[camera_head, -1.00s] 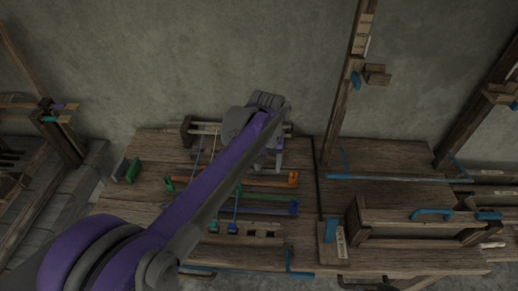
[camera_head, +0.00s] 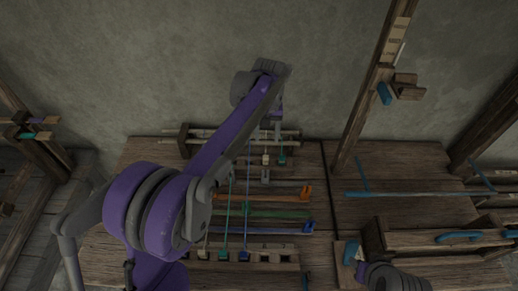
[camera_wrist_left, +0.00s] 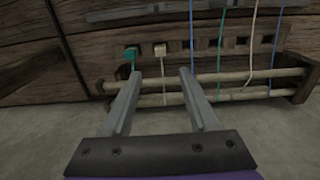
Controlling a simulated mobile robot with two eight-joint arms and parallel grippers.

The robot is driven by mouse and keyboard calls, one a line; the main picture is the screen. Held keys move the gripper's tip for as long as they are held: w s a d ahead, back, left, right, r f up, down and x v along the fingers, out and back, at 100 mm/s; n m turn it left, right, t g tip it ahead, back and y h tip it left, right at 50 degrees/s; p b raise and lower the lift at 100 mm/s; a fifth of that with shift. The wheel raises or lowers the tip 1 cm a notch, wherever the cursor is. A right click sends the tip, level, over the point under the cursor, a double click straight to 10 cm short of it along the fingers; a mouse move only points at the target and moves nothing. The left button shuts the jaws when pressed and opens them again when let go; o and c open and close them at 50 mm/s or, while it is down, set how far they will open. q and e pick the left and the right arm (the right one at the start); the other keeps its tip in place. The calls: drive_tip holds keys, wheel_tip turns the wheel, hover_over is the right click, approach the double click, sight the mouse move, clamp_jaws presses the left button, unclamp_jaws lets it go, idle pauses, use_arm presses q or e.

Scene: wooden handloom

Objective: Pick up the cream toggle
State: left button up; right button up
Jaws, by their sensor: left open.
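The cream toggle (camera_wrist_left: 160,49) is a small block with a cord hanging from it, on the wooden board just beyond my left fingertips in the left wrist view. A teal-green toggle (camera_wrist_left: 131,52) sits beside it. My left gripper (camera_wrist_left: 160,74) is open and empty. Its fingers point at the board, with the cream toggle in line with the gap between them and apart from them. In the head view the cream toggle (camera_head: 265,160) shows just below my left gripper (camera_head: 267,136), left of the green toggle (camera_head: 282,160).
Pale rods (camera_wrist_left: 220,82) run close below the toggles in the left wrist view. Blue, green and cream cords hang to the right. In the head view, a slotted rack (camera_head: 265,257) with several toggles lies nearer. A wooden post (camera_head: 368,100) stands to the right.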

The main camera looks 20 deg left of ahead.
sight(266, 156)
use_arm(q)
drive_tip(key=f, duration=1)
drive_tip(key=shift+s+f, duration=0.3)
clamp_jaws()
